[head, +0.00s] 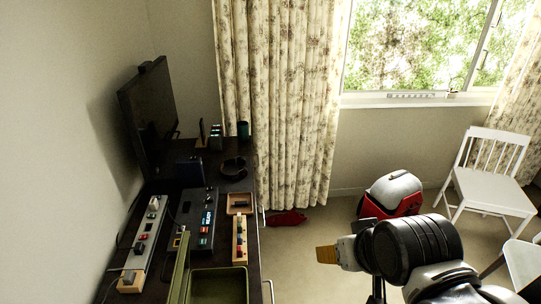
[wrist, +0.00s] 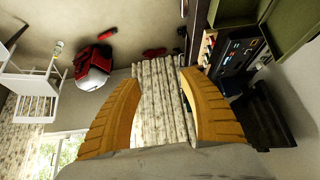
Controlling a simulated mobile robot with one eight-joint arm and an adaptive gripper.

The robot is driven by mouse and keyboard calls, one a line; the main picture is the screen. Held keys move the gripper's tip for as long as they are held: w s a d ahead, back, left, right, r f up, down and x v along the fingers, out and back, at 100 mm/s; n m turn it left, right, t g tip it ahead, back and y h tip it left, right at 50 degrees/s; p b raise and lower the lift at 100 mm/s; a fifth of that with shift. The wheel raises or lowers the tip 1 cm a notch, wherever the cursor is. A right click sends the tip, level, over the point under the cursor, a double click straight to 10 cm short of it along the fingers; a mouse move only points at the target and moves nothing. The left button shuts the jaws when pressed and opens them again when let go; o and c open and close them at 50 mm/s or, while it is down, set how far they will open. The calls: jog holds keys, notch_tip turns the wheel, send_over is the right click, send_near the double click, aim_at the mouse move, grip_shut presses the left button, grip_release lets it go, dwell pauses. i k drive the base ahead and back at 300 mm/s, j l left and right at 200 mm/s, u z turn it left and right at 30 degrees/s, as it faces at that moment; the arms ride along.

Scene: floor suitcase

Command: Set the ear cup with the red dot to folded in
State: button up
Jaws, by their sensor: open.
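A dark, rounded item (head: 233,168) lies on the desk toward its back in the head view. It may be the headphones, but it is too small and dark to be sure. I cannot make out a red dot or how either ear cup is folded. My gripper (head: 326,255) is in the air over the floor, to the right of the desk and apart from it. In the wrist view my gripper (wrist: 157,78) has its two yellow fingers spread wide, with nothing between them.
The dark desk (head: 165,200) along the left wall holds a monitor (head: 148,110), power strip (head: 143,240), control box (head: 202,218), small wooden tray (head: 240,204) and green bin (head: 220,288). A red and grey case (head: 393,194) and white chair (head: 490,175) stand on the floor.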

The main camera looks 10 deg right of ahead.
aim_at(243, 171)
jog(key=i+l, duration=0.25)
jog(key=i, duration=0.2)
jog(key=i+l, duration=0.2)
jog(key=i, duration=0.25)
jog(key=i+l, duration=0.25)
jog(key=i, duration=0.2)
jog(key=i+l+u, duration=0.1)
jog(key=i, duration=0.3)
jog(key=i+j, duration=0.1)
jog(key=i, duration=0.2)
